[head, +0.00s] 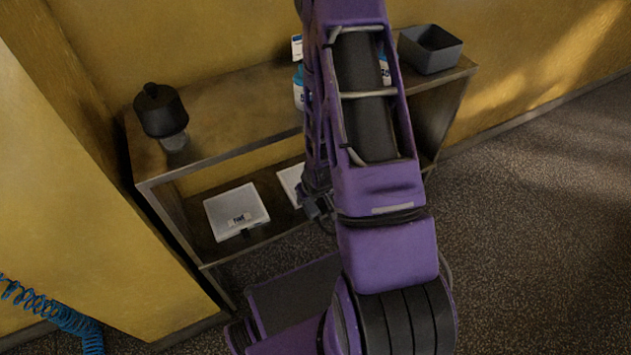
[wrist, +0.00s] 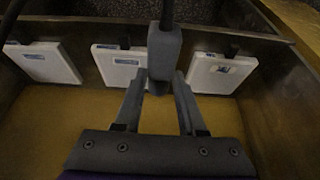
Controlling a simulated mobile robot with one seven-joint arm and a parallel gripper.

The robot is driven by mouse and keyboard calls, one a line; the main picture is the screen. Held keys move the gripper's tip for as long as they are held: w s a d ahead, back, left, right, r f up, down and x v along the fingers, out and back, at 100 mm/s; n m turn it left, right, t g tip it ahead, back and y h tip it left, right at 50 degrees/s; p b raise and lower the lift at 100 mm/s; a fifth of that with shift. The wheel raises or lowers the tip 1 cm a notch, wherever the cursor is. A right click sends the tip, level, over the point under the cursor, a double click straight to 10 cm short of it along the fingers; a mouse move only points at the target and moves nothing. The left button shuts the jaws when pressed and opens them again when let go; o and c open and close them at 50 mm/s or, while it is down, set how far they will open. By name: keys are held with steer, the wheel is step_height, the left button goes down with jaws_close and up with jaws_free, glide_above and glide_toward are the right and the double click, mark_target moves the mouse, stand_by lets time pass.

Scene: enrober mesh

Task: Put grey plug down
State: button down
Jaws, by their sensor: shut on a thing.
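The grey plug (wrist: 164,50) shows in the wrist view as a grey block with a dark rod or cable running up from it. My gripper (wrist: 164,82) is shut on it, with one finger on each side of its lower end. I cannot tell whether the plug touches a surface. In the head view my purple arm reaches down in front of the shelf unit. The plug and my fingertips cannot be made out there.
The lower shelf (head: 220,252) bears flat white boxes, one labelled (head: 237,211); three show in the wrist view (wrist: 120,65). The top shelf (head: 235,110) bears a dark lidded pot (head: 160,110), white-and-blue bottles (head: 299,88) and a grey bin (head: 430,48). A blue coiled hose (head: 55,313) lies lower left.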

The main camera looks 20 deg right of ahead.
steer(key=s+d+f+b, duration=0.1)
steer(key=s+d+f, duration=0.15)
steer(key=d, duration=0.55)
steer(key=s+d+f, duration=0.2)
steer(key=d+f, duration=0.1)
steer(key=d, duration=0.4)
steer(key=s+d+f+b, duration=0.1)
steer(key=s+d+f, duration=0.15)
steer(key=d, duration=0.55)
steer(key=w, duration=0.6)
steer(key=w+f+b, duration=0.1)
steer(key=w, duration=0.6)
steer(key=w+f, duration=0.1)
steer(key=w, duration=0.5)
steer(key=shift+w+a, duration=0.15)
steer(key=shift+a, duration=0.2)
step_height(320, 180, down, 4)
steer(key=shift+f+b, duration=0.15)
steer(key=shift+b, duration=0.4)
steer(key=shift+w+d+f, duration=0.1)
steer(key=shift+w+f, duration=0.1)
steer(key=shift+f, duration=0.05)
